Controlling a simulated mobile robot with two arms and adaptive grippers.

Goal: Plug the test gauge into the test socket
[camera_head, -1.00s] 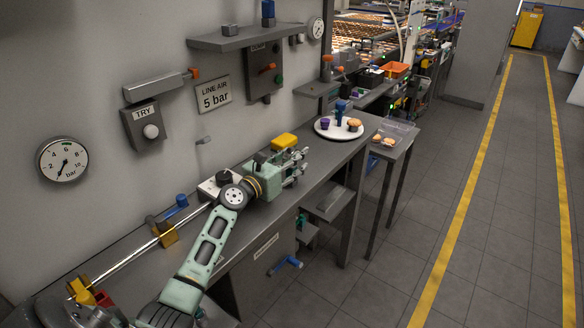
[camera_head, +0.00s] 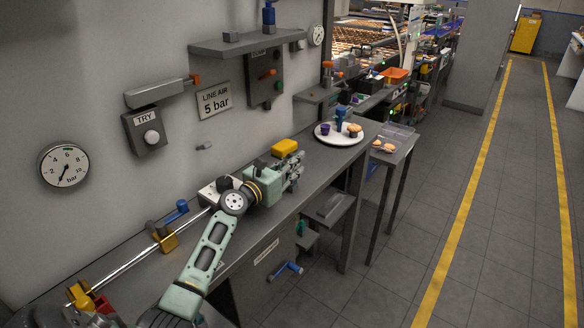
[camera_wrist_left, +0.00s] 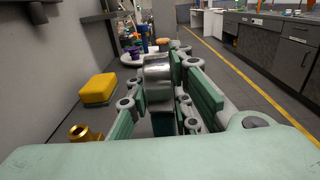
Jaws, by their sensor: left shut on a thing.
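My left gripper (camera_head: 294,172) is over the grey bench in the head view. In the left wrist view its fingers (camera_wrist_left: 162,105) are shut on a shiny round metal thing (camera_wrist_left: 158,72), seen edge-on, which looks like the test gauge. Its dial face does not show. A brass fitting with an open top (camera_wrist_left: 86,133), perhaps the test socket, stands on the bench left of the fingers, apart from the held gauge. I cannot make that fitting out in the head view, where my arm covers part of the bench. My right gripper is not in view.
A yellow block (camera_head: 285,147) lies on the bench by the wall, near the fingers. A white plate (camera_head: 326,139) with small items is farther along. A pipe with a brass valve (camera_head: 164,240) and blue handle runs at left. A dial gauge (camera_head: 63,166) hangs on the wall.

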